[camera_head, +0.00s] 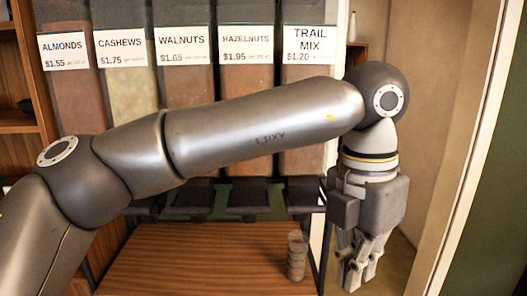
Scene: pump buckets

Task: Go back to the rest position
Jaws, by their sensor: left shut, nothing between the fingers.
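My left arm stretches across the view from the lower left to the right. My left gripper (357,272) hangs at the right end of it, pointing down, beside the right edge of the wooden counter. Its fingers are shut with nothing between them. My right gripper is not in view.
Dispensers labelled Almonds (72,90), Cashews (125,85), Walnuts (186,85), Hazelnuts (248,82) and Trail Mix (303,80) stand behind my arm. Dark spouts (248,199) sit below them. A stack of cups (297,256) stands on the wooden counter (200,262). A pale door edge (480,150) is at right.

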